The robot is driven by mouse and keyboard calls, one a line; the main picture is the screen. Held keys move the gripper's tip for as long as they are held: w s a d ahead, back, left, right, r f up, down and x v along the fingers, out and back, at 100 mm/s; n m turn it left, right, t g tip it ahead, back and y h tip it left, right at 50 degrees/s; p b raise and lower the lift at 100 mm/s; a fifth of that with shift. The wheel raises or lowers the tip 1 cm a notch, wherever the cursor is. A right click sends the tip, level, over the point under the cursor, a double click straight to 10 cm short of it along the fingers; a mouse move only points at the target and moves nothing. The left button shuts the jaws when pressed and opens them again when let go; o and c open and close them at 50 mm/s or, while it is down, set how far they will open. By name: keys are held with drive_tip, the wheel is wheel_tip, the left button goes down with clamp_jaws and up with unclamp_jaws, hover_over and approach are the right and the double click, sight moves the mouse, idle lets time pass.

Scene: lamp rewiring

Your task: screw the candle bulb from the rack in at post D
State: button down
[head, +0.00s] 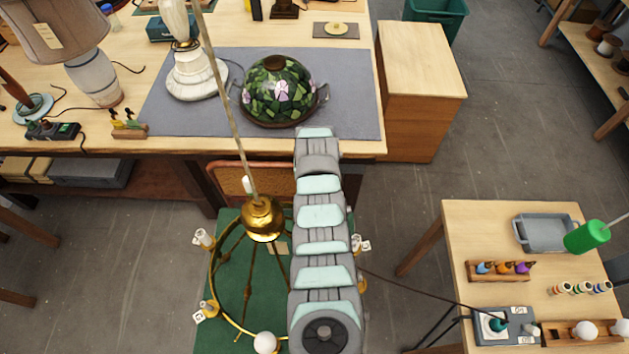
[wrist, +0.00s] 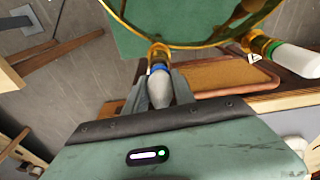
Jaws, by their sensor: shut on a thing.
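In the wrist view my gripper (wrist: 160,78) is shut on a pale candle bulb (wrist: 160,92) with a blue band near its base. The bulb's base end meets a brass socket (wrist: 158,53) on the chandelier's brass ring (wrist: 195,44); I cannot tell how deep it sits. No letter is legible at this socket. In the head view the chandelier (head: 263,220) hangs over a green mat, and my arm covers its right side and hides my gripper. The bulb rack (head: 560,334) with white round bulbs stands at the lower right.
Another post with a white sleeve (wrist: 298,60) is close at right in the wrist view. A globe bulb (head: 265,342) sits at the ring's front. The workbench with a stained-glass shade (head: 277,92) lies behind. A small table (head: 460,232) stands right, with a grey tray (head: 545,232).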

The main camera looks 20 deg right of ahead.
drive_tip(key=shift+f+b, duration=0.35)
drive_tip(key=shift+f, duration=0.45)
drive_tip(key=shift+f, duration=0.15)
idle(0.4)
drive_tip(key=c, duration=1.6)
unclamp_jaws()
clamp_jaws()
drive_tip(key=m, duration=0.4)
drive_tip(key=shift+a+b, duration=0.15)
drive_tip(key=shift+b, duration=0.15)
drive_tip(key=m+b, duration=0.1)
drive_tip(key=m, duration=0.3)
drive_tip(key=shift+g+h, duration=0.3)
